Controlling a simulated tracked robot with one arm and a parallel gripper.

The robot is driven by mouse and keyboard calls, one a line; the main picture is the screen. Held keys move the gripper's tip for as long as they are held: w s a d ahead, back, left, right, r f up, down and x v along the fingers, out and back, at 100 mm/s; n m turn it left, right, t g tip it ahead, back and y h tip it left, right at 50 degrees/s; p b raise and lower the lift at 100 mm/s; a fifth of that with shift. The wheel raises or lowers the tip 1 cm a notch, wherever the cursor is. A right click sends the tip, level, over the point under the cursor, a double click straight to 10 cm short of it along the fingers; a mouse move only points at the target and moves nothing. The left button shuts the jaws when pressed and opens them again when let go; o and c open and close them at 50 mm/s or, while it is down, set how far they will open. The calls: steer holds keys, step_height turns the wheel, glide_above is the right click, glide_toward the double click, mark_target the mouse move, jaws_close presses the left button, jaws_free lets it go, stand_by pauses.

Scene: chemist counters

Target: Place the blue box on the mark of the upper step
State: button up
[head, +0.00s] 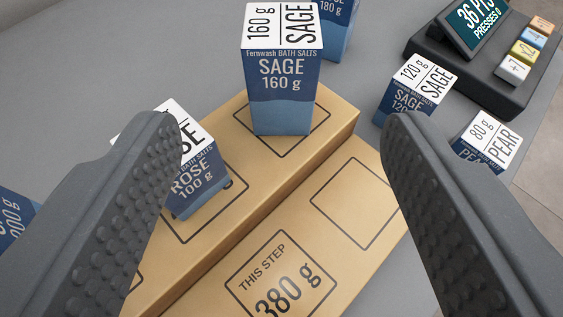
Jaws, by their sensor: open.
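Several blue boxes with white tops are in view, so I cannot tell which one the task means. The SAGE 160 g box (282,80) stands upright on a square mark of the tan upper step (335,110). The ROSE 100 g box (196,180) is at the back edge of another mark (207,222), partly hidden by my left finger. My gripper (280,122) is open and empty, its fingers wide apart on either side of the steps. The lower step (378,235) has an empty mark and a label reading "THIS STEP 380 g" (280,280).
Another blue box, 180 g (338,30), stands behind. SAGE 120 g (415,90) and PEAR 80 g (487,142) stand at right, and a 200 g-like box (14,218) at left. A dark device (475,75) with a screen and coloured keys is at upper right.

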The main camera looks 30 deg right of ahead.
steer(key=shift+v, duration=1.35)
steer(key=shift+f, duration=0.1)
steer(key=w+a+r+n+t+y, duration=0.1)
steer(key=a+r+n+t+y, duration=0.2)
steer(key=r, duration=0.9)
steer(key=w+a+r+y, duration=0.25)
steer(key=r+y, duration=0.25)
steer(key=r, duration=0.7)
steer(key=s+d+r+n+h, duration=0.1)
steer(key=s+d+r, duration=0.5)
steer(key=s+r, duration=0.2)
steer(key=s+d+r+n, duration=0.1)
steer(key=s+d+r, duration=0.5)
steer(key=s+r, duration=0.3)
step_height(320, 180, up, 3)
steer(key=shift+r+h, duration=0.1)
steer(key=shift+h, duration=0.3)
